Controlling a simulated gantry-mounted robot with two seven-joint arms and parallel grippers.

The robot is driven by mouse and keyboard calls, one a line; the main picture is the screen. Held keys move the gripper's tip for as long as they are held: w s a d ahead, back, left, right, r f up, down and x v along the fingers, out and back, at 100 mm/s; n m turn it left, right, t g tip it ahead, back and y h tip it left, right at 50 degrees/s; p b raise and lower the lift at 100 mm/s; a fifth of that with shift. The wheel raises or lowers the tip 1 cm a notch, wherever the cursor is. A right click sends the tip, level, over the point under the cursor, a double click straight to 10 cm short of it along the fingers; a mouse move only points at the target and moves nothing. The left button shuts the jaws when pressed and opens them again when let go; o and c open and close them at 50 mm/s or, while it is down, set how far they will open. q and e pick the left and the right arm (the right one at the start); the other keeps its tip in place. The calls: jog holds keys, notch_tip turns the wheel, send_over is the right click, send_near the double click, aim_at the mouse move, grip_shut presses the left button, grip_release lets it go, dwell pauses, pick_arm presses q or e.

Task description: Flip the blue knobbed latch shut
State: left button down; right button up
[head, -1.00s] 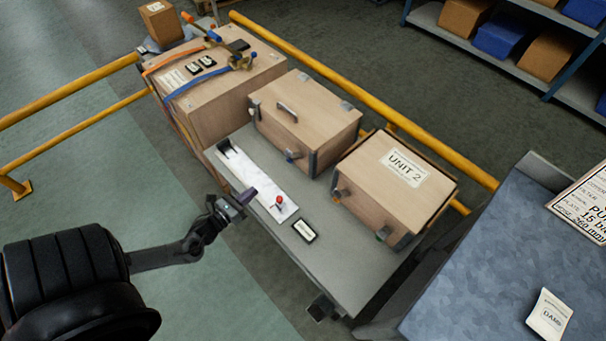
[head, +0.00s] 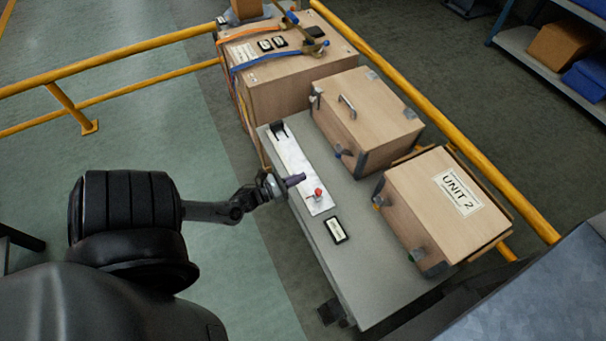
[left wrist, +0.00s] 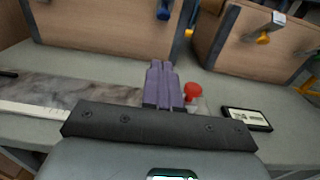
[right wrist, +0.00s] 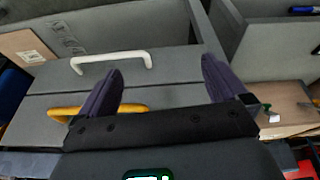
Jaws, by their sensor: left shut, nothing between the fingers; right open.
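The blue knobbed latch (head: 341,151) is on the front of the middle wooden box (head: 366,112), near its lower corner. Its blue knob (left wrist: 164,11) also shows at the top of the left wrist view. Whether the latch is open or shut is too small to tell. My left gripper (head: 296,181) is shut and empty, above the near edge of the grey bench, apart from the latch. Its purple fingers (left wrist: 162,85) are together in the left wrist view. My right gripper (right wrist: 163,70) is open and empty in the right wrist view, facing grey drawers; it is not visible in the head view.
A white plate with a red knob (head: 318,194) lies between my left gripper and the boxes. A black-framed label (head: 336,230) lies beside it. The UNIT 2 box (head: 440,190) stands at right, a strapped box (head: 285,85) at left. Yellow rails (head: 440,120) run behind. The right wrist view shows a white handle (right wrist: 110,58).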

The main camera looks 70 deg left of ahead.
aim_at(343, 152)
pick_arm(q)
jog(key=w, duration=0.2)
jog(key=w+b, duration=0.1)
jog(key=w, duration=0.2)
jog(key=w+b, duration=0.1)
jog(key=w, duration=0.1)
jog(key=shift+w+a+f, duration=0.15)
jog(key=shift+w+a, duration=0.15)
jog(key=shift+w, duration=0.1)
jog(key=w+r, duration=0.3)
jog(key=shift+w+a+b, duration=0.15)
jog(key=shift+w+b, duration=0.15)
jog(key=shift+b, duration=0.1)
